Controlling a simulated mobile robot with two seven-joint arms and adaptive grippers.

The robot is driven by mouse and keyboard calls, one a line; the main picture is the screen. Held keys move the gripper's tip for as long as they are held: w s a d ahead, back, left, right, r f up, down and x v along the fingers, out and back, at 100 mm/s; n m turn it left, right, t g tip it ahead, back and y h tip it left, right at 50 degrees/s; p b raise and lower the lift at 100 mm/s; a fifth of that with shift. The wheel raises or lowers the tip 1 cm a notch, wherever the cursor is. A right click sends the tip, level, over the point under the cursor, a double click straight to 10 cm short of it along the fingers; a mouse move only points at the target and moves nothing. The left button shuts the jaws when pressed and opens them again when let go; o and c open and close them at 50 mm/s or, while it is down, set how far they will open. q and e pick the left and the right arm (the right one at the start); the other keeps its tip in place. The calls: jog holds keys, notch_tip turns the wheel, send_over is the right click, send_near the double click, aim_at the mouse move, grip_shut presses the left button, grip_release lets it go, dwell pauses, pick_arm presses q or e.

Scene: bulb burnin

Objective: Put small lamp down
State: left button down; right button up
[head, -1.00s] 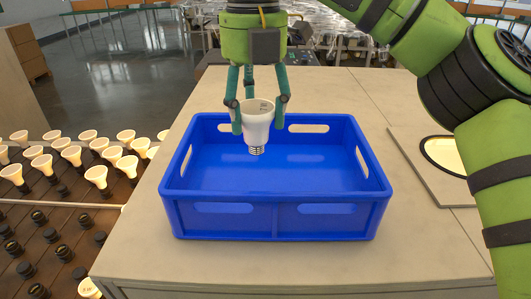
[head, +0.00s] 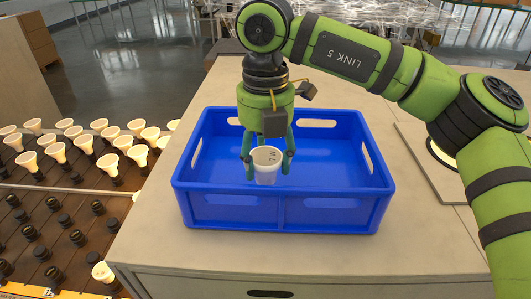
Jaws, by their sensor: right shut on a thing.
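A small white lamp (head: 265,168) is held between the fingers of my right gripper (head: 267,160). The gripper is shut on it and points down into the blue crate (head: 330,209). The lamp is inside the crate's outline, toward its front half. Its lower end is hidden or hard to make out, so I cannot tell if it touches the crate floor. No other lamp shows in the crate. My left gripper is not in view.
The crate stands on a beige table (head: 400,255). At left, a rack (head: 60,205) holds several lit lamps and several dark empty sockets.

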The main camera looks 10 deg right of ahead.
jog(key=shift+f, duration=0.2)
jog(key=o, duration=1.2)
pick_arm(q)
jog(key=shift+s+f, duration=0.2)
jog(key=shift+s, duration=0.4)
pick_arm(e)
jog(key=shift+r, duration=0.1)
jog(key=shift+r, duration=0.4)
pick_arm(q)
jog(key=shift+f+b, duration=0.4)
jog(key=shift+b, duration=0.2)
pick_arm(e)
jog(key=shift+r, duration=5.75)
